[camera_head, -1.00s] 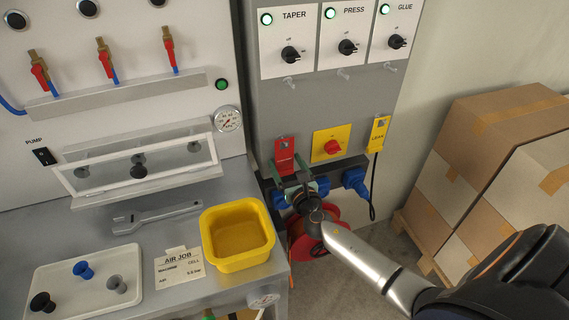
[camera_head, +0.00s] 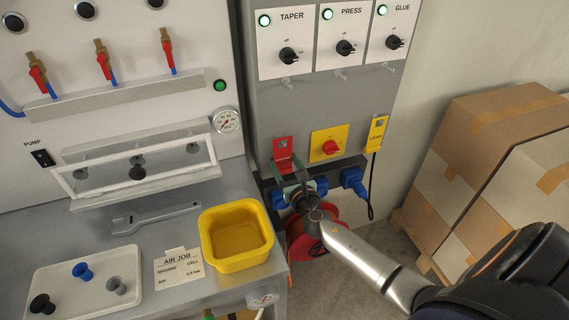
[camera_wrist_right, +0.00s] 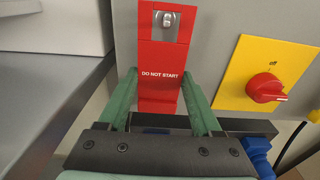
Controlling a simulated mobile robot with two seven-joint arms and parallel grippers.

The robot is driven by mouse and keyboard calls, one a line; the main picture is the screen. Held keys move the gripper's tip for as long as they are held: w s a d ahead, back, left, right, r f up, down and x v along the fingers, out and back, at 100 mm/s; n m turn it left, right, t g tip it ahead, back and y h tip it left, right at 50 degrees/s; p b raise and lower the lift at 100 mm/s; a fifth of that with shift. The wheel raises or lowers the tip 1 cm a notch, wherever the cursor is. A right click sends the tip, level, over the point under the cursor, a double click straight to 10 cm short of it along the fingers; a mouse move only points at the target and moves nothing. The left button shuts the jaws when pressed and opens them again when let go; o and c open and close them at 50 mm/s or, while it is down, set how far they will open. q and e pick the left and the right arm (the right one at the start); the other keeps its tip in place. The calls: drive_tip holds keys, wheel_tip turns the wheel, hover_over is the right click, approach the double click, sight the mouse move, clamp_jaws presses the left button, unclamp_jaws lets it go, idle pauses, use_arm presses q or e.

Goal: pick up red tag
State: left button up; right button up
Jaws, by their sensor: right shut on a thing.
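The red tag (camera_head: 284,152) hangs on the grey cabinet front, left of the yellow switch plate. The tag still lies upright near the cabinet face. My left gripper is not in view.
A yellow plate with a red rotary switch (camera_head: 331,147) sits just right of the tag. A yellow tag (camera_head: 377,134) hangs farther right. Blue plugs (camera_head: 353,180) and a red reel (camera_head: 306,245) are below. A yellow bin (camera_head: 237,262) stands on the bench at left.

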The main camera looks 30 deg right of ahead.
drive_tip(key=shift+r+p, duration=0.3)
drive_tip(key=shift+r, duration=0.4)
drive_tip(key=f+b+v, duration=0.1)
drive_tip(key=b+v, duration=0.1)
drive_tip(key=v, duration=1.6)
drive_tip(key=shift+f, duration=0.25)
drive_tip(key=shift+d, duration=0.1)
